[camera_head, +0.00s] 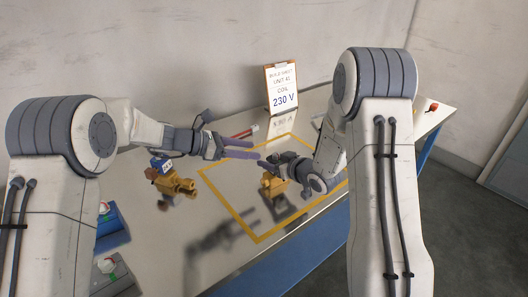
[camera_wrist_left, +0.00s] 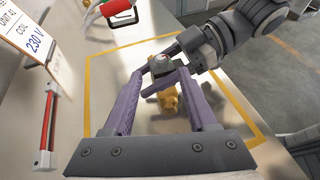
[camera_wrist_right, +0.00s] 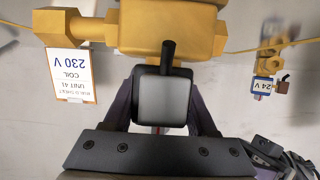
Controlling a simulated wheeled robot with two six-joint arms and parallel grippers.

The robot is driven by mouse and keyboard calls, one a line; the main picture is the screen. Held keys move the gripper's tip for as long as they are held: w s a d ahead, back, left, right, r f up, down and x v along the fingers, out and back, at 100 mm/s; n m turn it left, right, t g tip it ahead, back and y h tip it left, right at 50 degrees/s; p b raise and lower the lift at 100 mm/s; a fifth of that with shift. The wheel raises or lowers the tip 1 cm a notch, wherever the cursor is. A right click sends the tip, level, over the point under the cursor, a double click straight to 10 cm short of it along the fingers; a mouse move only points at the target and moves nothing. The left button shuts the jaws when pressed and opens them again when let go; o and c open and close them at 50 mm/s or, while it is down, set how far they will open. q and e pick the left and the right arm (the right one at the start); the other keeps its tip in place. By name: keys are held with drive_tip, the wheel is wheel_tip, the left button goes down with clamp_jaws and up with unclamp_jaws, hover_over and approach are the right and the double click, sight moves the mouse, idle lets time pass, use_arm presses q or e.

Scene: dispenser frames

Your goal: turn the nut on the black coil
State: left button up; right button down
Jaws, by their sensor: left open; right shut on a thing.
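A brass valve (camera_head: 270,184) is inside the yellow outline on the table. It carries the black coil (camera_wrist_right: 165,100), which has a grey face in the right wrist view. My right gripper (camera_head: 277,163) is shut on the coil, its fingers at the coil's sides. In the left wrist view the coil's top (camera_wrist_left: 159,66) shows grey with a small red spot; I cannot make out the nut clearly. My left gripper (camera_head: 256,150) is open and empty. Its purple fingers (camera_wrist_left: 160,75) point toward the coil's top, with the coil between and beyond the tips.
A second brass valve (camera_head: 178,185) with a blue 24 V coil (camera_wrist_right: 263,86) stands left of the outline. A sheet reading 230 V (camera_head: 282,88) stands at the back. A red-and-white bar (camera_wrist_left: 47,125) lies near it.

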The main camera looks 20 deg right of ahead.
use_arm(q)
drive_tip(key=shift+v, duration=2.25)
use_arm(e)
drive_tip(key=shift+c, duration=0.6)
unclamp_jaws()
